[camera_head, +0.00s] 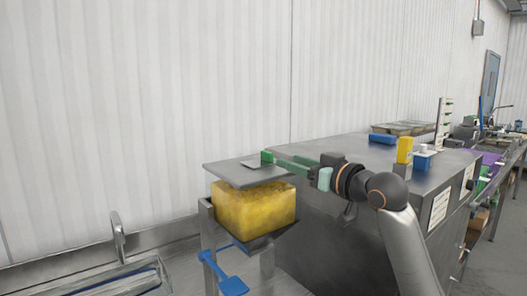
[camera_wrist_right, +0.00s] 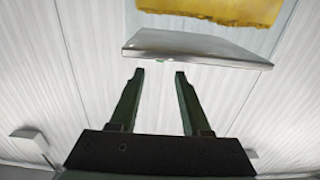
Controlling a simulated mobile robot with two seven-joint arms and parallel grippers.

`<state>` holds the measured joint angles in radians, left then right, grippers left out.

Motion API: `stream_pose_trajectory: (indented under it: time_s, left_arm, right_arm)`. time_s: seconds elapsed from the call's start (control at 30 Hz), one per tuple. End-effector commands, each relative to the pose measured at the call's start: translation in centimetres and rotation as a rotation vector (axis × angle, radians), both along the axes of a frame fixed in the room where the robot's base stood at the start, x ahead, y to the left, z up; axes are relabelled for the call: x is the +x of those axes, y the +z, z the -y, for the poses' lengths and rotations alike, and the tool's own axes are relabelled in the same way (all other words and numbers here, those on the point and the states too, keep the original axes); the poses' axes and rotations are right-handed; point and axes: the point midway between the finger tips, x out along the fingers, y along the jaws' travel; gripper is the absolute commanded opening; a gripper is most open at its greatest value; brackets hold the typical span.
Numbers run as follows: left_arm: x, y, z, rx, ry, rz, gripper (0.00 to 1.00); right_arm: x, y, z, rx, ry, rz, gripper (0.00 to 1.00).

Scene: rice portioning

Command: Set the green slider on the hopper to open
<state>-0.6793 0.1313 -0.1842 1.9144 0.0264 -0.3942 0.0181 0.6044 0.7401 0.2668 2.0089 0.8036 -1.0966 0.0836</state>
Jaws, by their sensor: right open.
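The hopper has a flat grey metal plate (camera_head: 225,172) over a yellow, grain-filled body (camera_head: 250,208). The small bright green slider (camera_head: 267,156) is at the plate's far right edge in the head view. In the wrist view only a sliver of the green slider (camera_wrist_right: 162,63) shows at the plate edge, between the fingertips. My right gripper (camera_head: 281,162) reaches in from the right with its dark green fingers close to the slider. In the wrist view the right gripper (camera_wrist_right: 159,71) is open with nothing between its fingers. I cannot tell whether it touches the slider. My left gripper is out of view.
A blue handled piece (camera_head: 228,280) hangs below the hopper. A sink (camera_head: 110,282) with a tap (camera_head: 118,238) is at lower left. A steel counter (camera_head: 345,150) stands at right, with a yellow object (camera_head: 405,150) and trays (camera_head: 400,128) on it. The wall is behind.

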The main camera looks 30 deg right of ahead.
Motion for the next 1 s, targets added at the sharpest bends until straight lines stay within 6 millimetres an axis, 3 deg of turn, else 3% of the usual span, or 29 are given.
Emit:
stream_pose_trajectory:
  time_s: [0.2,0.43,0.63,0.93,1.0]
  left_arm:
    - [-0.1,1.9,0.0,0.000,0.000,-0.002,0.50]
    - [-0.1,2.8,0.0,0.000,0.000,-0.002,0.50]
    - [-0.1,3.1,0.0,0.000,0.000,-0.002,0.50]
    - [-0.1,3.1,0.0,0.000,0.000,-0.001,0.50]
    - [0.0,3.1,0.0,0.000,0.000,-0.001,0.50]
  right_arm:
    - [4.8,0.4,-0.5,0.006,0.003,-0.001,0.47]
    - [8.5,0.2,-0.7,0.004,0.001,-0.001,0.47]
    - [9.8,0.0,-0.8,0.001,0.000,-0.001,0.47]
    - [10.0,0.0,-0.8,0.000,0.000,0.000,0.47]
    - [10.0,0.0,-0.8,0.000,0.000,0.000,0.41]
